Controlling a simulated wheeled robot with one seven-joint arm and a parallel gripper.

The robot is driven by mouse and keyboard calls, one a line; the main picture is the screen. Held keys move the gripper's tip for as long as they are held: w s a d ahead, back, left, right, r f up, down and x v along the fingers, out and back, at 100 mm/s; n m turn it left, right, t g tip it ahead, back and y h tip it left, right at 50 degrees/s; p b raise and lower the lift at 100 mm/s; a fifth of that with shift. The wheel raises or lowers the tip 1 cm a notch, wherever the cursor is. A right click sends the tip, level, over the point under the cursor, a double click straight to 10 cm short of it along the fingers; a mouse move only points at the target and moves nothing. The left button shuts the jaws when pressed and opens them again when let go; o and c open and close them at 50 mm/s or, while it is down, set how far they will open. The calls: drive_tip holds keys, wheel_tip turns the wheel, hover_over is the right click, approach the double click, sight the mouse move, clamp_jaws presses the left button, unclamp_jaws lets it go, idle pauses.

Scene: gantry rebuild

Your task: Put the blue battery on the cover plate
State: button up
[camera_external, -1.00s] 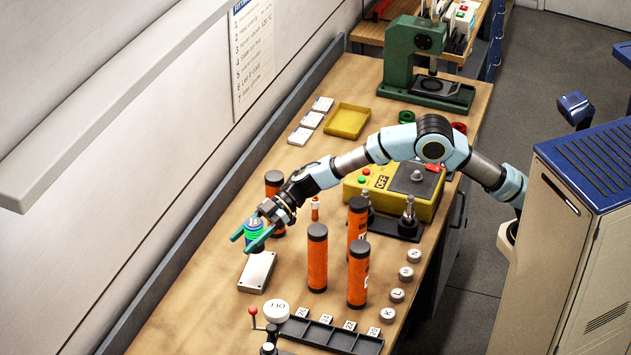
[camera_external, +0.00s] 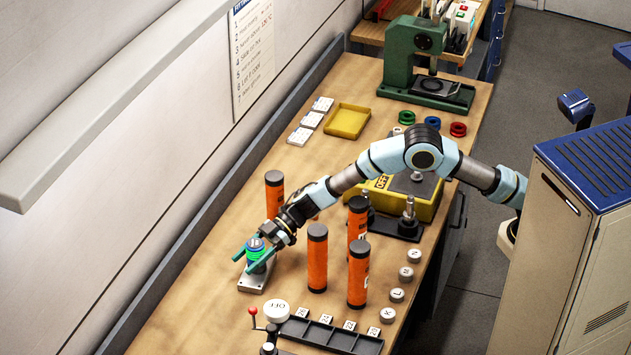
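The cover plate (camera_external: 245,284) is a flat silver plate on the bench, directly below the battery. The battery and fingers hide the plate's far part. I cannot tell whether the battery's bottom touches the plate.
Orange cylinders stand close to the right, one (camera_external: 317,258) nearest, and another (camera_external: 274,194) stands behind my gripper. Bare bench lies left of the plate.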

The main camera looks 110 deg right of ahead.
drive_tip(key=o, duration=0.4)
drive_tip(key=b+v, duration=0.2)
drive_tip(key=v, duration=1)
drive_tip(key=shift+r, duration=0.2)
